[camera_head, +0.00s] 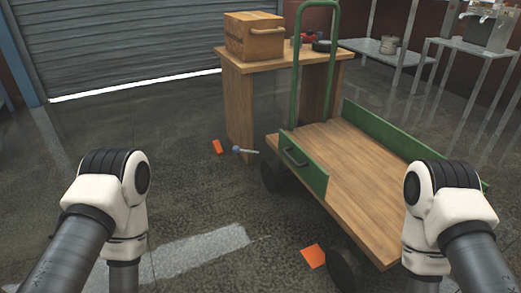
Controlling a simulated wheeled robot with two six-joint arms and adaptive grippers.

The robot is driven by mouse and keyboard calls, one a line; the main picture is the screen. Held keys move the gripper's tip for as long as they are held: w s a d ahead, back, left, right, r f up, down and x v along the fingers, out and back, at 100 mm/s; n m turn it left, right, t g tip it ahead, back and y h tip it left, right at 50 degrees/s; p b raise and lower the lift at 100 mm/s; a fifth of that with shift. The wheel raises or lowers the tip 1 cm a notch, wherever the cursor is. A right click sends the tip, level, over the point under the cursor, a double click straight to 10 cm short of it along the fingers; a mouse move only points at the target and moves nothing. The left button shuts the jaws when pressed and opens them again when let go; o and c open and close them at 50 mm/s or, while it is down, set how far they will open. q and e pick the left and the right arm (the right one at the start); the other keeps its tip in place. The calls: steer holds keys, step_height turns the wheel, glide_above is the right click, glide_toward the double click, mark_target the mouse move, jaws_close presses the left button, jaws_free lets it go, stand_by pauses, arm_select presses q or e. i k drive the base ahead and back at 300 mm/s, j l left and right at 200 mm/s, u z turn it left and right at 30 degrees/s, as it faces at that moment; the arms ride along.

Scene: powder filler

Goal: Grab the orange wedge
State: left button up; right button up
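One orange wedge (314,256) lies on the floor beside the cart's near front wheel. A second, smaller-looking orange wedge (217,147) lies on the floor near the foot of the wooden table. My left arm comes in at the left and my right arm at the right. Both bend down at the bottom of the picture, and neither gripper is in view. Nothing shows of contact with either wedge.
A green-railed wooden cart (350,165) stands at centre right on dark wheels (345,270). The floor at left is open.

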mark_target(217, 148)
steer(key=i+j+z, duration=0.45)
steer(key=z, duration=0.15)
steer(key=i+j+z, duration=0.15)
steer(key=j+z, duration=0.15)
steer(key=j, duration=0.15)
steer(key=i+j+z, duration=0.15)
steer(key=j+z, duration=0.2)
steer(key=i+j, duration=0.15)
steer(key=j, duration=0.25)
steer(key=i+j, duration=0.15)
steer(key=j, duration=0.2)
steer(key=i+j+z, duration=0.1)
steer(key=j, duration=0.3)
steer(key=i+j, duration=0.15)
steer(key=j, duration=0.2)
steer(key=i+j, duration=0.1)
steer(key=j, duration=0.3)
steer(key=i+j+z, duration=0.1)
steer(key=j, duration=0.3)
steer(key=i+j, duration=0.15)
steer(key=j, duration=0.25)
steer(key=i+j, duration=0.15)
steer(key=j, duration=0.25)
steer(key=i, duration=0.1)
steer(key=z, duration=0.05)
